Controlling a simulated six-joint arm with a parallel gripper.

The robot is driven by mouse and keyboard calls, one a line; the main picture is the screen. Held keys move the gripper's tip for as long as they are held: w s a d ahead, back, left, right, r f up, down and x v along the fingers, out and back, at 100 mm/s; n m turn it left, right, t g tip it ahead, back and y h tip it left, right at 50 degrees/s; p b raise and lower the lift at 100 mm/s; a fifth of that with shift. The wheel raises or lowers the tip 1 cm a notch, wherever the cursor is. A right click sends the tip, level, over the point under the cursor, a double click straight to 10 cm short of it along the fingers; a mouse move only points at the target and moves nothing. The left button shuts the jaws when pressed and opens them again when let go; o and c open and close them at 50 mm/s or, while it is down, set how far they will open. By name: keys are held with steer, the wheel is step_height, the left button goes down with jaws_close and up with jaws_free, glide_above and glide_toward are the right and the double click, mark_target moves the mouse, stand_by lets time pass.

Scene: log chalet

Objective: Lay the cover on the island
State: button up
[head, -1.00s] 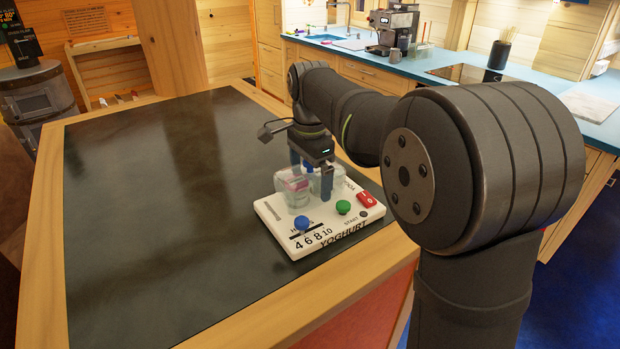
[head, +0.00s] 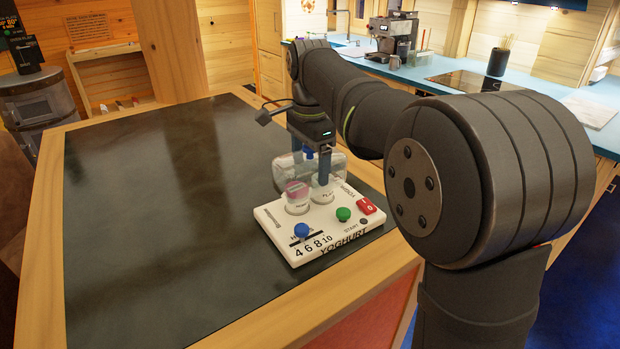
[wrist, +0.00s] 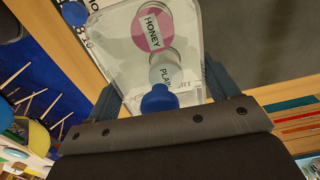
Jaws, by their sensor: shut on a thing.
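The cover (head: 337,163) is a clear see-through box with a blue knob (head: 309,153). My gripper (head: 311,170) is shut on it, with one finger on either side. The cover is held raised, above and just behind the jars of the white yoghurt maker (head: 277,222). In the wrist view the cover (wrist: 118,62) spans the room between my fingers (wrist: 165,85), with the jars seen through it. The island (head: 165,215) has a dark top with a wooden rim; its left and middle are bare.
A honey jar (head: 297,205) with a pink lid and a plain jar (head: 323,197) stand on the yoghurt maker, near the island's right edge. The maker carries blue, green and red controls. A blue counter with a coffee machine (head: 395,38) lies behind.

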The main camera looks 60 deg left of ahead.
mark_target(300, 159)
step_height(300, 159, up, 4)
steer(key=shift+s+r, duration=0.1)
steer(key=shift+s+d+r+n, duration=0.2)
steer(key=shift+r+n, duration=0.1)
steer(key=shift+n, duration=0.1)
steer(key=s+d+f+n, duration=0.2)
steer(key=s+d+n, duration=0.8)
steer(key=n, duration=0.8)
steer(key=s+a+f, duration=0.2)
steer(key=s, duration=0.1)
steer(key=s+a+f, duration=0.2)
steer(key=s, duration=0.1)
steer(key=s+a+f, duration=0.1)
steer(key=s+f, duration=0.1)
steer(key=s, duration=0.2)
steer(key=shift+a+f, duration=0.4)
steer(key=shift+f, duration=1.95)
steer(key=shift+f, duration=0.1)
steer(key=o, duration=1)
step_height(300, 159, up, 12)
